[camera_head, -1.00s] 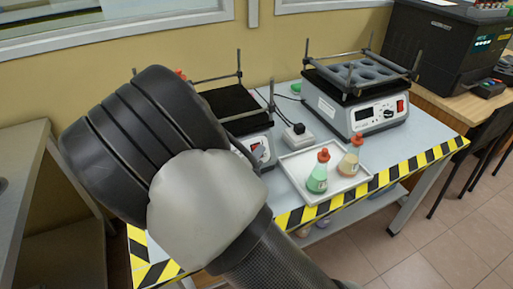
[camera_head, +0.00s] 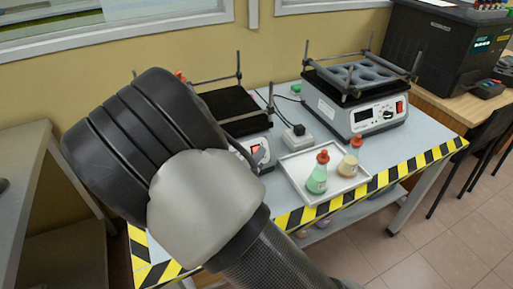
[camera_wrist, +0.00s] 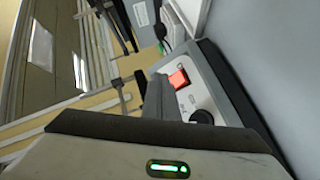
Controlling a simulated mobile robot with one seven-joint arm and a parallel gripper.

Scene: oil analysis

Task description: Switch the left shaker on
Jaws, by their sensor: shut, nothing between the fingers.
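The left shaker (camera_head: 232,105) stands on the table in the head view, partly hidden behind my arm. It has a black top plate and metal posts. Its red switch (camera_head: 257,149) shows at the right end of its front panel. In the wrist view the red switch (camera_wrist: 179,78) looks bright orange-red, with a black knob (camera_wrist: 202,117) beside it. My gripper (camera_wrist: 157,84) is shut and empty, its dark fingers close beside the switch. I cannot tell whether they touch it. In the head view my arm hides most of the gripper.
A right shaker (camera_head: 357,108) with a flask rack stands farther right. A white tray (camera_head: 296,168) holds a green flask (camera_head: 317,176) and a tan flask (camera_head: 348,164). A power socket box (camera_head: 298,137) sits between the shakers. Striped tape (camera_head: 420,161) marks the table edge.

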